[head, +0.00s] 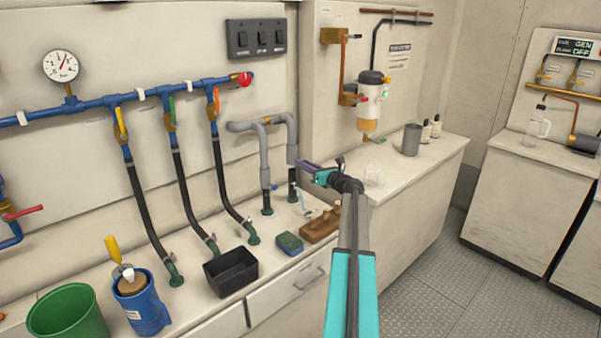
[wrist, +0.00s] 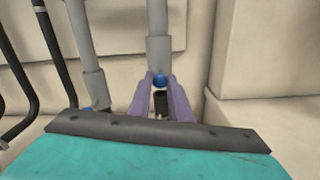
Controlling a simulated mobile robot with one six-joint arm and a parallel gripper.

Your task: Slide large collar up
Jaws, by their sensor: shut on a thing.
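A grey collar (wrist: 159,52) sits around the right-hand of two grey vertical pipes; it also shows in the head view (head: 292,154). A blue knob (wrist: 160,80) is at its lower end, between the purple fingers of my gripper (wrist: 161,86). My gripper is shut on this knob and also shows in the head view (head: 301,165). A dark pipe stub (wrist: 162,104) stands below the collar. A second grey collar (wrist: 95,88) with a blue knob is on the left-hand pipe, also in the head view (head: 265,178). I cannot tell surely which collar is larger.
Black hoses (head: 184,195) run down to the counter on the left. A green sponge (head: 290,244), a brown wooden block (head: 320,226) and a black bin (head: 231,270) are near the pipes. A wall corner (wrist: 212,100) stands close on the gripper's right.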

